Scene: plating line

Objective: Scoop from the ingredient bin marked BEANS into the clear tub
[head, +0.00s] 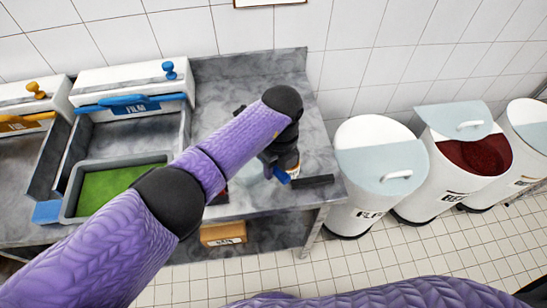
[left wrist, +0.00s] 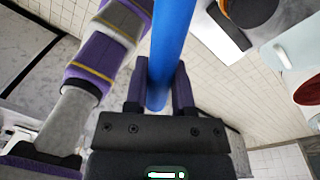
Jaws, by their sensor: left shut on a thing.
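The bin marked BEANS (head: 436,205) stands on the floor at the right in the head view, its label partly readable. Its lid (head: 458,122) is open and dark red beans (head: 482,157) show inside. My left gripper (head: 284,172) is over the right end of the counter, shut on a blue handle (head: 281,176). The handle also shows between the fingers in the left wrist view (left wrist: 171,50); the scoop's bowl is not clearly visible. My right gripper is out of view.
White bins with pale lids stand left (head: 362,205) and far right (head: 530,150) of the beans. A dark bar (head: 315,181) lies at the counter's right edge. A green-filled tray (head: 68,208) is at left; a cardboard box (head: 222,234) sits below the counter (head: 225,75).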

